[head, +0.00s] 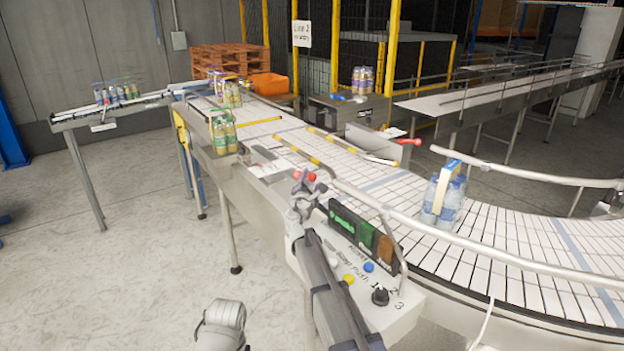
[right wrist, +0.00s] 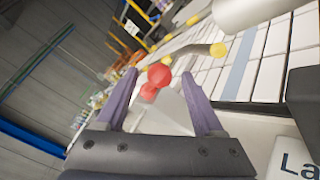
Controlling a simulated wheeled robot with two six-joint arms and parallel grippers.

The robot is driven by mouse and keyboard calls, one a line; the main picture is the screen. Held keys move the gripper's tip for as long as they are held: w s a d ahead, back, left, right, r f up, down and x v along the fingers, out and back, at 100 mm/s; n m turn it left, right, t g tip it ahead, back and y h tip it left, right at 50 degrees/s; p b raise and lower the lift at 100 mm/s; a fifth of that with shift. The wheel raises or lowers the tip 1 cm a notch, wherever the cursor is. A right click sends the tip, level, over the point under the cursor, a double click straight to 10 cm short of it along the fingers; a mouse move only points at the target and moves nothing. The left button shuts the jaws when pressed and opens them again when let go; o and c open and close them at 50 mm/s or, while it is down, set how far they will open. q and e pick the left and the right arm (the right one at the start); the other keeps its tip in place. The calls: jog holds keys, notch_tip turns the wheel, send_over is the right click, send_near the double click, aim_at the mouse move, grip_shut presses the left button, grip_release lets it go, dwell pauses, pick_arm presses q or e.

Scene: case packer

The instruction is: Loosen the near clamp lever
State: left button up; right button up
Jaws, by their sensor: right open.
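The near clamp lever shows as two red ball knobs (head: 311,177) at the near rail of the conveyor, just beyond my right gripper. In the right wrist view the red knobs (right wrist: 159,75) appear between the two finger tips, one overlapping the other. My right gripper (head: 303,190) is open, with its purple-grey fingers (right wrist: 162,85) spread on either side of the knobs. I cannot tell whether a finger touches them. The lever's stem and base are mostly hidden.
A control box (head: 385,308) with buttons and a dial lies below my right forearm. The metal guide rail (head: 480,245) curves right along the white conveyor (head: 540,255). A bottle pack (head: 443,203) stands on it. Another red handle (head: 409,141) is at the far rail.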

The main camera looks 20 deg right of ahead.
jog(key=shift+x, duration=1.1)
grip_shut()
jog(key=shift+s, duration=0.1)
dwell(0.5)
